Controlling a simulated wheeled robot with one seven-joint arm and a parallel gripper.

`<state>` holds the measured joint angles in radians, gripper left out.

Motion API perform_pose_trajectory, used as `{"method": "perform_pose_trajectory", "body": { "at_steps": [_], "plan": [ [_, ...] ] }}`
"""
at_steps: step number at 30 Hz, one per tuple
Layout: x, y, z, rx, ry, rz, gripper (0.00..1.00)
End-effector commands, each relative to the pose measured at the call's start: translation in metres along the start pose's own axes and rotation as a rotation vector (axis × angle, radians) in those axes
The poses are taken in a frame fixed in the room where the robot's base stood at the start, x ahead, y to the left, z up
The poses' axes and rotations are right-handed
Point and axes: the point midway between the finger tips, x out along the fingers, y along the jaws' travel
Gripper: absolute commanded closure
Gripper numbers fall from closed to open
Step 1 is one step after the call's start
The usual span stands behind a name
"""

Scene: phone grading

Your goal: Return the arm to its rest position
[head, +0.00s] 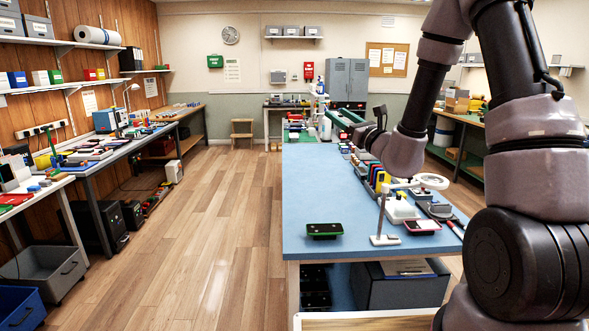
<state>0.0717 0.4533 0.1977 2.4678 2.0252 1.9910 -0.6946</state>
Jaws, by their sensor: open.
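My arm (428,75) rises from the lower right, bends over near the top edge and comes down above the right side of the blue table (300,185). Its wrist (400,152) is bent, and my gripper (370,125) points away from me, partly hidden behind the wrist. The dark fingers look apart, and I see nothing held between them. The gripper is above the table's right side, near a row of small items; the exact height is hard to tell.
A green-edged phone (324,230) lies on the near table edge. The table's left half is mostly bare. Open wooden floor (205,230) lies to the left.

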Motion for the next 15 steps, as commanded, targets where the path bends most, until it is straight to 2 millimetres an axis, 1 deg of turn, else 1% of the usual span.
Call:
{"method": "perform_pose_trajectory", "body": {
  "at_steps": [1,2,3,5,6,8,9,11,12,14,15],
  "plan": [
    [0.003,0.027,0.028,-0.038,-0.02,0.128,0.43],
    [0.001,0.044,0.04,-0.059,-0.023,0.209,0.43],
    [-0.003,0.067,0.055,-0.096,-0.023,0.316,0.43],
    [-0.015,0.098,0.073,-0.161,-0.015,0.47,0.43],
    [-0.025,0.117,0.084,-0.211,-0.006,0.568,0.43],
    [-0.045,0.142,0.095,-0.297,0.017,0.708,0.43],
    [-0.06,0.155,0.1,-0.362,0.038,0.796,0.43],
    [-0.084,0.171,0.104,-0.468,0.076,0.919,0.43],
    [-0.101,0.178,0.105,-0.544,0.105,0.995,0.43],
    [-0.127,0.183,0.105,-0.669,0.155,1.096,0.43],
    [-0.143,0.183,0.105,-0.758,0.193,1.156,0.43]
  ]
}}
